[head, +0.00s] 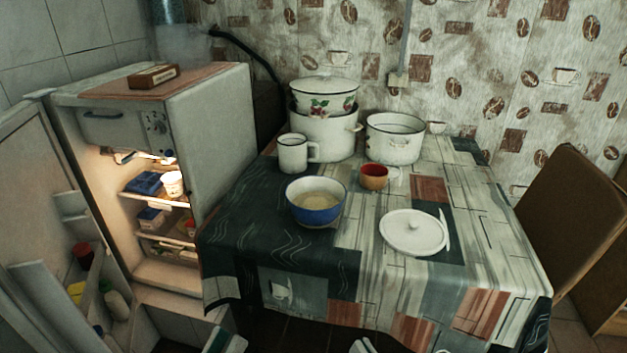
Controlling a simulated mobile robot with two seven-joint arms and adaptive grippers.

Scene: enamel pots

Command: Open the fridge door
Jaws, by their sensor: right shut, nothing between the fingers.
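The small white fridge (212,125) stands at the left, its lit inside facing out. Its door (30,165) is swung wide open to the left, with shelves holding bottles on its inner side. The fridge shelves hold a blue box (144,182) and a white tub (172,184). What seems to be my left gripper (226,341) is at the bottom edge, in front of the table and apart from the door; its fingers are too cut off to read. My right gripper (362,346) just shows at the bottom edge, shut and empty, away from the fridge.
A table with a patterned cloth (385,275) stands right of the fridge. A brown chair (570,215) stands at the right. A box (153,77) lies on the fridge.

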